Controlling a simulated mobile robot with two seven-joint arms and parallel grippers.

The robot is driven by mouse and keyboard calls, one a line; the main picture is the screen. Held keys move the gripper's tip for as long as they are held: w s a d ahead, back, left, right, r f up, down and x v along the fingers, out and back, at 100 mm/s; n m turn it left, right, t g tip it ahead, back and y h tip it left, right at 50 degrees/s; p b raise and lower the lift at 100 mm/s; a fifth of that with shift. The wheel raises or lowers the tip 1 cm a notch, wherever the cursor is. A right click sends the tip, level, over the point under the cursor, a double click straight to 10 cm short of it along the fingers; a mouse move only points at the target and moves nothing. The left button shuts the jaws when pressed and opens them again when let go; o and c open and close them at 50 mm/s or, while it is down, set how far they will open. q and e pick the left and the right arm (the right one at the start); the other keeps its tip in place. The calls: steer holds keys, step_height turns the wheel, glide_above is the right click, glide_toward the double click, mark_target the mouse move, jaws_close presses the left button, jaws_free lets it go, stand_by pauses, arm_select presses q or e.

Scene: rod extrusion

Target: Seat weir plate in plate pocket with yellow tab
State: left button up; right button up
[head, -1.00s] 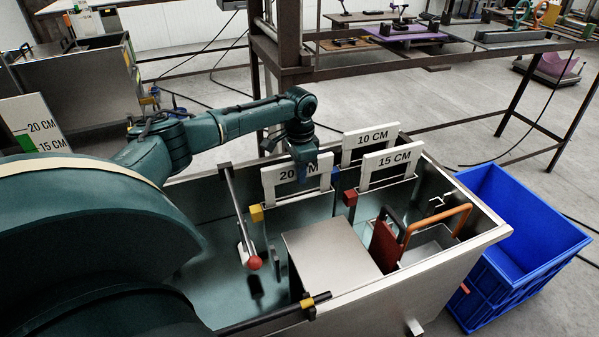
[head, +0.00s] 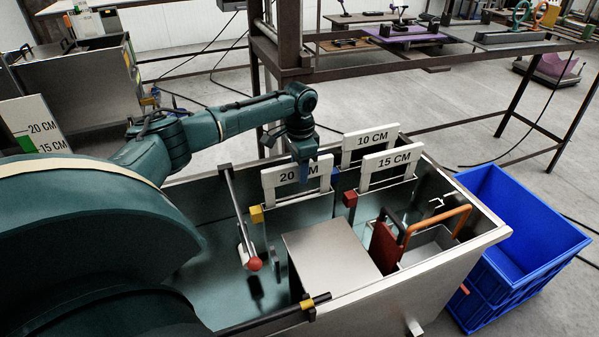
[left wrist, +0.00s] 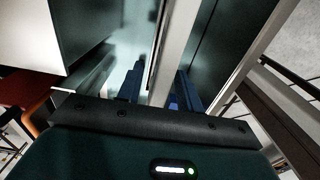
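A white-framed weir plate marked 20 CM (head: 283,178) stands upright in the metal tank, at the left of two other plates. A yellow tab (head: 257,214) is beside its lower left edge; I cannot tell whether the plate is seated in a pocket there. My left gripper (head: 303,172) is at the plate's top bar, pointing down, and hides part of the label. In the left wrist view the blue fingers (left wrist: 158,90) are apart, with a pale plate edge (left wrist: 164,45) between them and gaps showing beside it. My right gripper is not in view.
Plates marked 10 CM (head: 371,138) and 15 CM (head: 386,160) stand to the right, near a red tab (head: 350,199). A metal box (head: 330,250), a rod with a red ball (head: 255,264) and an orange handle (head: 440,218) are in the tank. A blue crate (head: 515,235) stands outside.

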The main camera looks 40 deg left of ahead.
arm_select(q)
step_height(320, 180, up, 10)
steer(key=shift+f+p, duration=0.1)
steer(key=shift+p, duration=0.6)
steer(key=shift+r, duration=0.45)
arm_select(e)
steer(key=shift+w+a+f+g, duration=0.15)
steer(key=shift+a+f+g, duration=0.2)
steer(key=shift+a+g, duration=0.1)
